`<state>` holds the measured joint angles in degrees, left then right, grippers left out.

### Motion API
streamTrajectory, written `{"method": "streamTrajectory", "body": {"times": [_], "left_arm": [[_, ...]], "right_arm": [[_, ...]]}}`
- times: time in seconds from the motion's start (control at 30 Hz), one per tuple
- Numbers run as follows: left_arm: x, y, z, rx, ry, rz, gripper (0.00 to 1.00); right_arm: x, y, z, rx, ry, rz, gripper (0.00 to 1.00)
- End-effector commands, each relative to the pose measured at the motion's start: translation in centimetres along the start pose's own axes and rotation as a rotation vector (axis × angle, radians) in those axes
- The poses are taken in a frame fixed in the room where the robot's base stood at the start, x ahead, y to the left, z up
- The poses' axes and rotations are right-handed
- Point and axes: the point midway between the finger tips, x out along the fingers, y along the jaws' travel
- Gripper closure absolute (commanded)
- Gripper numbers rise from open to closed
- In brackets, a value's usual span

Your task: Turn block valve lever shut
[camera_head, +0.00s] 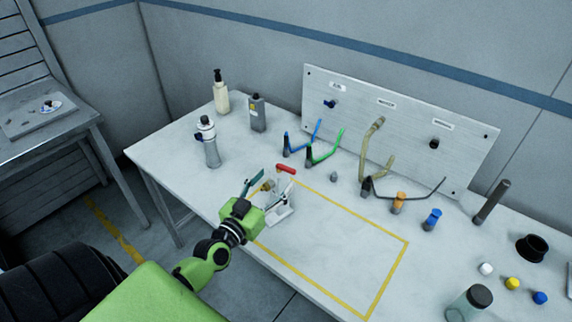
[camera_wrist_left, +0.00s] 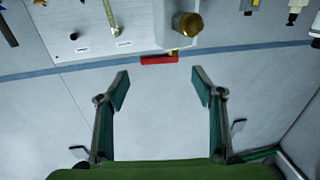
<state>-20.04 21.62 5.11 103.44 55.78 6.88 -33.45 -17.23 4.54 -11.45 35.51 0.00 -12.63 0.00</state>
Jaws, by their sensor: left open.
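The block valve's red lever (camera_head: 286,169) shows just beyond my left gripper in the head view. Its light grey body (camera_head: 281,214) sits on the bench, partly hidden by the gripper. My left gripper (camera_head: 268,181) is open, with one finger to each side and nothing held. In the left wrist view, the red lever (camera_wrist_left: 158,60) lies crosswise ahead of the open left gripper (camera_wrist_left: 162,85), apart from both fingertips. A brass fitting (camera_wrist_left: 187,25) shows beside it on the valve body. My right gripper is not in view.
A labelled panel (camera_head: 350,92) stands at the back, with blue, green and tan bent tubes before it. Bottles (camera_head: 211,150) stand at the left. Small caps and a jar (camera_head: 468,304) stand at the right. The yellow-outlined bench area (camera_head: 345,240) is mostly clear.

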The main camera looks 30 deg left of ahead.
Motion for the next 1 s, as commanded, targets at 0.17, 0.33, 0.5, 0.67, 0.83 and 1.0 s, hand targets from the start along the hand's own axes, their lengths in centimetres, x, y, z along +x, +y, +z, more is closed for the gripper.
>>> {"method": "streamTrajectory", "body": {"times": [0.17, 0.33, 0.5, 0.67, 0.83, 1.0], "left_arm": [[3.4, 0.0, -0.2, 0.000, 0.001, 0.001, 0.39], [5.8, 0.1, 0.0, 0.000, 0.000, 0.001, 0.39], [7.0, 0.0, 0.0, 0.001, 0.000, 0.001, 0.39], [7.3, 0.1, 0.1, 0.000, -0.002, 0.001, 0.39], [7.3, 0.1, 0.1, 0.000, -0.001, 0.001, 0.39], [7.3, 0.1, 0.1, 0.000, -0.001, 0.001, 0.78]], "right_arm": [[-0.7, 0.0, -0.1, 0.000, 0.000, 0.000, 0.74], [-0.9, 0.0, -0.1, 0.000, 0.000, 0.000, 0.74], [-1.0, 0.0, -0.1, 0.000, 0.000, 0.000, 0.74], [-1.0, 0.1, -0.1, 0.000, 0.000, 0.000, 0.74], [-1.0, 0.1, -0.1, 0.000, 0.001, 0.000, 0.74], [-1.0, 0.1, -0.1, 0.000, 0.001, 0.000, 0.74]]}}
